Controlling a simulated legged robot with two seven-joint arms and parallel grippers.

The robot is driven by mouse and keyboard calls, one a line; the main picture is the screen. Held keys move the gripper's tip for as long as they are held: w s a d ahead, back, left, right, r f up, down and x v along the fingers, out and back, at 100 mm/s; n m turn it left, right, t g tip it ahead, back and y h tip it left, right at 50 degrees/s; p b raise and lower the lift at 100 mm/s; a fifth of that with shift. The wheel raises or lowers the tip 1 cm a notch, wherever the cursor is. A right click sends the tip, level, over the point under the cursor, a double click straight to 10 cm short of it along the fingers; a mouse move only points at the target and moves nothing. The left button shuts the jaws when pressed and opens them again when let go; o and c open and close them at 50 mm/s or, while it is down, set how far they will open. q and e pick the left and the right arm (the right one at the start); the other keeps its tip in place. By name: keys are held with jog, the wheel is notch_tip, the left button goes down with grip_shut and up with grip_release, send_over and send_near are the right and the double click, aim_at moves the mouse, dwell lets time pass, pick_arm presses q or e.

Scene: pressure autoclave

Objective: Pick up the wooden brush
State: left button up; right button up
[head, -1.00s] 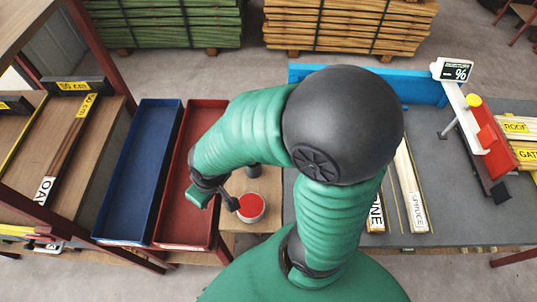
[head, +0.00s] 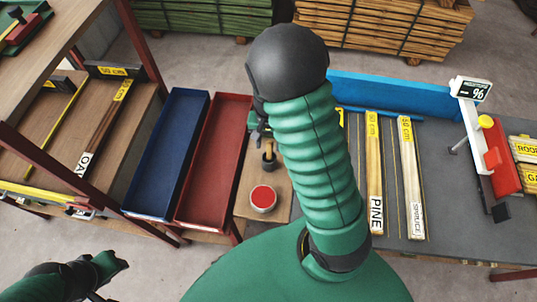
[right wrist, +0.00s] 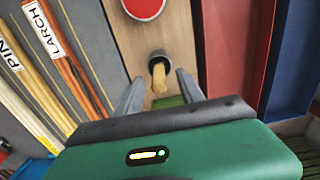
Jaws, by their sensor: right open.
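The wooden brush (right wrist: 160,82) stands upright in a small dark cup (right wrist: 158,62), with its pale wooden handle up; in the head view the brush (head: 267,146) shows just behind the red-topped can. My right gripper (right wrist: 158,90) is open, its two grey fingers on either side of the brush handle in the right wrist view and apart from it. In the head view my right gripper (head: 259,124) is partly hidden by my arm, above the brush. My left gripper (head: 108,268) is low at the left, far from the brush; its jaws are unclear.
A can with a red top (head: 263,199) stands on the wooden board (head: 243,203) near the cup. Red (head: 203,190) and blue (head: 148,190) trays lie to the left. Grey bench (head: 449,200) with labelled wood strips, including pine (head: 374,180), lies right.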

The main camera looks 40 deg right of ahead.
aim_at(269, 150)
jog(key=f, duration=0.2)
jog(key=d+f, duration=0.1)
jog(key=f, duration=0.2)
jog(key=shift+w+f, duration=0.1)
jog(key=shift+f, duration=0.05)
jog(key=shift+a, duration=0.15)
jog(key=shift+a, duration=0.15)
jog(key=c, duration=0.4)
grip_shut()
